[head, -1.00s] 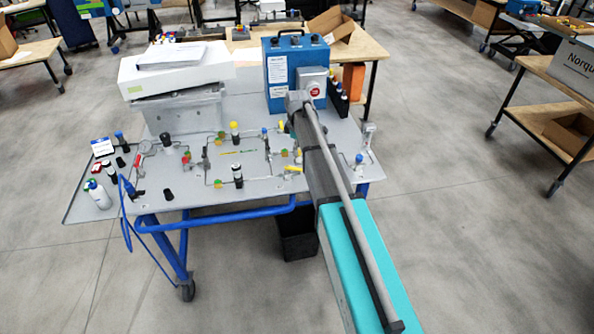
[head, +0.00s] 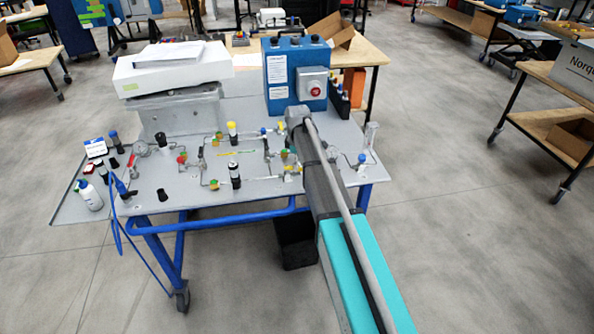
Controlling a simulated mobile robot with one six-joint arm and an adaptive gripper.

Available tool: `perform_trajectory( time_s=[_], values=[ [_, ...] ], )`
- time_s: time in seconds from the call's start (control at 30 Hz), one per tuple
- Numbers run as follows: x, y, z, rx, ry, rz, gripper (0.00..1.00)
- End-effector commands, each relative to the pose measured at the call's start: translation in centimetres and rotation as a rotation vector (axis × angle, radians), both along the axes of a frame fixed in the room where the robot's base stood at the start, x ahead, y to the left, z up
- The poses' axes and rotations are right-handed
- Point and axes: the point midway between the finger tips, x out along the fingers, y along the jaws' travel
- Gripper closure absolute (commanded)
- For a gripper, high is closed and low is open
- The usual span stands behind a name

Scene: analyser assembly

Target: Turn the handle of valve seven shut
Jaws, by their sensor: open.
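A grey panel (head: 215,196) on a blue-framed cart carries thin tubing with several small valves and fittings. Among them are a yellow-capped one (head: 232,130), a black-capped one (head: 235,172) and a blue-topped one (head: 264,134). Any numbers are too small to read, so I cannot tell which is valve seven. My arm reaches from the lower right over the right part of the panel, with its far end in front of the blue box. It covers some of the fittings there. My gripper is hidden behind the arm, so its contact with any handle cannot be seen.
A blue box (head: 279,97) with a red button stands at the panel's back. A white case (head: 172,75) sits on a grey block to its left. A white bottle (head: 89,195) and small caps stand at the left edge. A black bin (head: 297,250) is underneath.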

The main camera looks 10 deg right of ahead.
Motion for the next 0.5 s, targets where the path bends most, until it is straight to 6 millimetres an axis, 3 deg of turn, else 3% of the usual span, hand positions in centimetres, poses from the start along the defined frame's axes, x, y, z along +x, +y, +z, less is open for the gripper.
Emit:
perform_trajectory(
  time_s=[0.2, 0.5],
  values=[
    [0.0, 0.0, -1.5, 0.000, 0.000, 0.000, 0.43],
    [0.0, 0.0, -1.8, 0.000, 0.000, 0.000, 0.43]
  ],
)
